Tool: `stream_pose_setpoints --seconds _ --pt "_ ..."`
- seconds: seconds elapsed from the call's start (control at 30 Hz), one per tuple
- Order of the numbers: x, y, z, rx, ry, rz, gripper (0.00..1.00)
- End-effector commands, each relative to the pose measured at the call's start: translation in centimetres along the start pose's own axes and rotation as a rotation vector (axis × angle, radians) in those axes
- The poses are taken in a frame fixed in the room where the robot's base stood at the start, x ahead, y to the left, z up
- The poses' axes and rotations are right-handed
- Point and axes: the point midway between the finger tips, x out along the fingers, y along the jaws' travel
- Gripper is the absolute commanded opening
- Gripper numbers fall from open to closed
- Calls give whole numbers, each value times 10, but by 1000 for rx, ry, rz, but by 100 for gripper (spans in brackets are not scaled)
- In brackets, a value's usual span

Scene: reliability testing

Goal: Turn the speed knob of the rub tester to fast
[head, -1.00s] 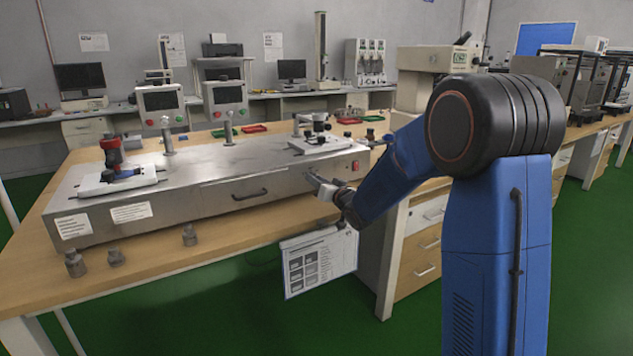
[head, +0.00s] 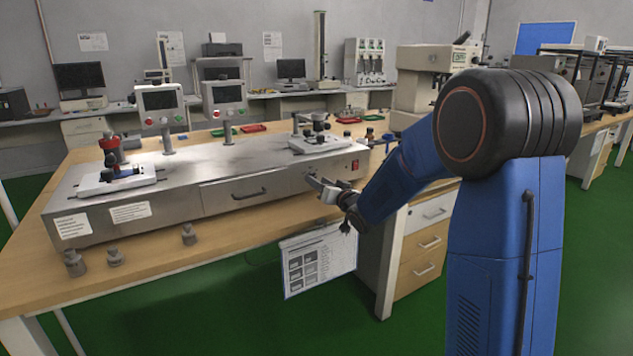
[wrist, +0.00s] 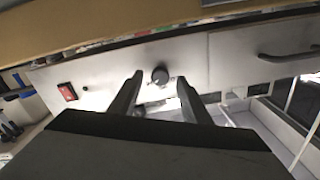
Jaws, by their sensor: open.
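The rub tester (head: 160,209) is a long metal box on the wooden bench, with its front panel facing me. Its dark round speed knob (wrist: 160,74) shows in the wrist view between my two dark fingers, on the light panel. My gripper (wrist: 159,80) is open, with a finger on each side of the knob and visible gaps; whether either finger touches it I cannot tell. The knob's setting cannot be read.
A red switch (head: 355,164) sits on the panel near my gripper; it also shows in the wrist view (wrist: 67,91). A drawer handle (head: 249,194) is left of my gripper in the head view. A printed sheet (head: 318,262) hangs below the bench edge.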

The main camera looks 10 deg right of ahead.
Motion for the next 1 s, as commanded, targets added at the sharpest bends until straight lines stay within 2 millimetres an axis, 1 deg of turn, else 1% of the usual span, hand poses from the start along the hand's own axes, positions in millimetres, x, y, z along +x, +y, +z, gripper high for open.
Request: stream_pose_setpoints --seconds 0.03,0.1,0.6,0.8,1.0 --pt "-10 0 -1 0 1 1 43" --pt "-24 1 -1 0 2 1 43" --pt "-121 0 -1 -1 2 1 43" --pt "-145 0 0 1 0 1 43" --pt "-153 0 0 0 0 0 43"
